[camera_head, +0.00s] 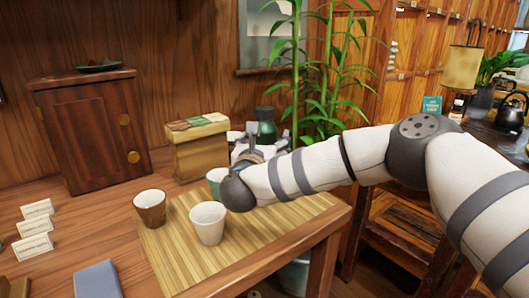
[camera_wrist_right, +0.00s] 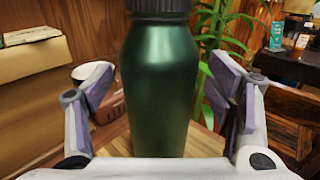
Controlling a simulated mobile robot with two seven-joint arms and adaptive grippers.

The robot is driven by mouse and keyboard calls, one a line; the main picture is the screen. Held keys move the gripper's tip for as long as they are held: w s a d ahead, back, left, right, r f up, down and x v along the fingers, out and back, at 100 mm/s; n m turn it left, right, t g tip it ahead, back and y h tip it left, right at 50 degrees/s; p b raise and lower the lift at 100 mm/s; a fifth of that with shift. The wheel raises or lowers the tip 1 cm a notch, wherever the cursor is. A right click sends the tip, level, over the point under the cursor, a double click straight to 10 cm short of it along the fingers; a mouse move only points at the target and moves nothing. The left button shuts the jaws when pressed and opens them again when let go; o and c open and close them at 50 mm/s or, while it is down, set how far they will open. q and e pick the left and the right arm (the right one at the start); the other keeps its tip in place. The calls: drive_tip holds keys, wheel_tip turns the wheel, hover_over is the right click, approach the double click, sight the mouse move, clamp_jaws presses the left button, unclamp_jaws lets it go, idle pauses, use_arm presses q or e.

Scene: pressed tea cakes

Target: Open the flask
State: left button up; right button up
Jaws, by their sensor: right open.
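The flask is a dark green bottle (camera_head: 266,122) standing upright at the far right of the table, partly hidden by my right gripper. In the right wrist view the green flask (camera_wrist_right: 160,85) fills the middle, and a black ribbed cap (camera_wrist_right: 160,6) sits on its top, cut off by the upper edge. My right gripper (camera_head: 250,136) is open at the flask in the head view. In the wrist view its two fingers stand on either side of the flask body, with visible gaps. My left gripper is not in view.
A bamboo mat (camera_head: 178,262) holds a brown cup (camera_head: 150,210), a white cup (camera_head: 208,224) and a partly hidden green cup (camera_head: 214,174). A box (camera_head: 200,154) stands left of the flask. A wooden cabinet (camera_head: 92,132) is farther left. A plant (camera_head: 345,80) rises behind.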

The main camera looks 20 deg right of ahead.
sight(264, 126)
drive_tip(key=shift+w+d+f, duration=0.15)
drive_tip(key=shift+w, duration=0.25)
drive_tip(key=c, duration=1.7)
drive_tip(key=shift+r, duration=0.2)
drive_tip(key=shift+r, duration=0.3)
drive_tip(key=r, duration=0.3)
drive_tip(key=shift+s+d+r, duration=0.15)
drive_tip(key=shift+s+r, duration=0.05)
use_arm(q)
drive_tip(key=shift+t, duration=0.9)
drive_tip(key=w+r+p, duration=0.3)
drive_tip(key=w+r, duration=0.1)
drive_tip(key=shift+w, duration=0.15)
use_arm(e)
drive_tip(key=s+d+r, duration=0.1)
drive_tip(key=s+r, duration=0.2)
drive_tip(key=s, duration=0.1)
drive_tip(key=s+d+r, duration=0.2)
drive_tip(key=s+r, duration=0.1)
drive_tip(key=s, duration=0.1)
drive_tip(key=s+d+r, duration=0.2)
drive_tip(key=s+r, duration=0.1)
drive_tip(key=s, duration=0.1)
drive_tip(key=shift+s+d, duration=0.2)
drive_tip(key=shift+s, duration=0.05)
